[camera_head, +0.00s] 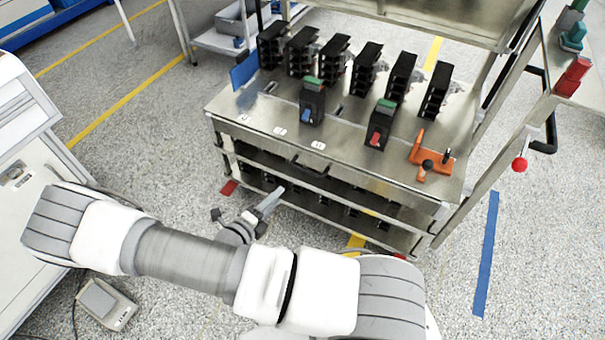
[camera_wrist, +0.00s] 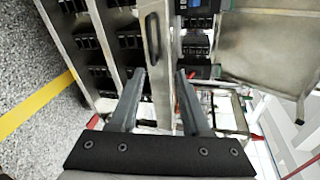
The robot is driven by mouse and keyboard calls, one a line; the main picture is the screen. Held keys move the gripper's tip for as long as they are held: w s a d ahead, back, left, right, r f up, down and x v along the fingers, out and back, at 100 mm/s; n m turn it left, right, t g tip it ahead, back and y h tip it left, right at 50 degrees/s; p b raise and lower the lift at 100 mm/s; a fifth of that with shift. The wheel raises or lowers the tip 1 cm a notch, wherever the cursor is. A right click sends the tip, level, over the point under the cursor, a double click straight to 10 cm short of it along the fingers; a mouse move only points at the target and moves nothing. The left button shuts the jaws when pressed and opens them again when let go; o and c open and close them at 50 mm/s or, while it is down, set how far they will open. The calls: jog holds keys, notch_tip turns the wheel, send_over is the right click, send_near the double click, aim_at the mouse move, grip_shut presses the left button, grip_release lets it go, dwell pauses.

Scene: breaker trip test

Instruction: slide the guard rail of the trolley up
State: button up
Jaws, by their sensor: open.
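The metal trolley (camera_head: 250,135) stands in front of me with circuit breakers on its top. A long metal rail (camera_head: 345,187) runs across its front below the top's edge. A dark handle (camera_head: 310,167) sits near its middle; I take this as the guard rail. In the wrist view, the dark handle (camera_wrist: 152,40) lies beyond my fingertips, upright in the picture on a metal strip. My gripper (camera_head: 277,192) is in front of the trolley, below and left of the handle. In the wrist view my gripper (camera_wrist: 161,72) is open, with nothing seen between its fingers.
Several dark breakers (camera_head: 366,68) line the trolley's top, with an orange device (camera_head: 430,158) at its right front. More breakers sit on the lower shelf. A white cabinet (camera_head: 25,140) stands at left. A red knob (camera_head: 519,164) is at right.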

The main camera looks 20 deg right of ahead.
notch_tip(320, 180, down, 3)
jog(key=n+t, duration=0.1)
jog(key=n, duration=0.2)
jog(key=b, duration=0.5)
send_near(303, 169)
jog(key=shift+y, duration=0.3)
jog(key=x, duration=1)
jog(key=shift+d+f, duration=0.1)
grip_shut()
